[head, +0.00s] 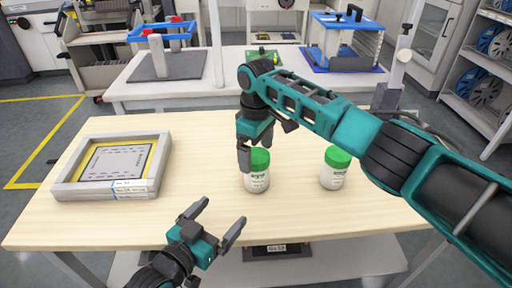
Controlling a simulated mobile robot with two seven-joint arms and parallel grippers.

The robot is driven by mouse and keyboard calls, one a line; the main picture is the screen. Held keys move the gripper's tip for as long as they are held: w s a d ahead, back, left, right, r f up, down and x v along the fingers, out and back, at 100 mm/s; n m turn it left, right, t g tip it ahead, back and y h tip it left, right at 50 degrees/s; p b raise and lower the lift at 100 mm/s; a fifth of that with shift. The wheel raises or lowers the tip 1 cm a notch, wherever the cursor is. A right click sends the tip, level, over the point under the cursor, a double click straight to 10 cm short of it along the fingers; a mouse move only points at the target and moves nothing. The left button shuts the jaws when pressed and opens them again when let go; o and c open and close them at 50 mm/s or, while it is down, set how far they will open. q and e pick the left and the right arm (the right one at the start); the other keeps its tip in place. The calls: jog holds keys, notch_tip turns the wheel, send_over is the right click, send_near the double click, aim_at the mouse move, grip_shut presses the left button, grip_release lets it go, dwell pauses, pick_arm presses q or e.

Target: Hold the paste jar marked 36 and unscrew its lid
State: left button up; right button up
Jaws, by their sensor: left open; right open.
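A white paste jar with a green lid (257,183) stands upright on the wooden table. A second, similar jar (333,170) stands to its right. The numbers on their labels are too small to read, so I cannot tell which is marked 36. My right gripper (252,155) points down at the left jar's lid with open jaws; one finger is beside the lid's left side and partly covers it. Whether it touches the lid is unclear. My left gripper (219,214) is open and empty, low at the table's front edge, in front and left of the left jar.
A grey frame with a yellow-edged panel (70,187) lies on the left of the table (205,150). My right arm crosses above the table's right side. A white bench (215,91) with blue fixtures stands behind. The table between frame and jars is clear.

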pick_arm(q)
jog(key=shift+x, duration=3.4)
jog(key=shift+d, duration=0.1)
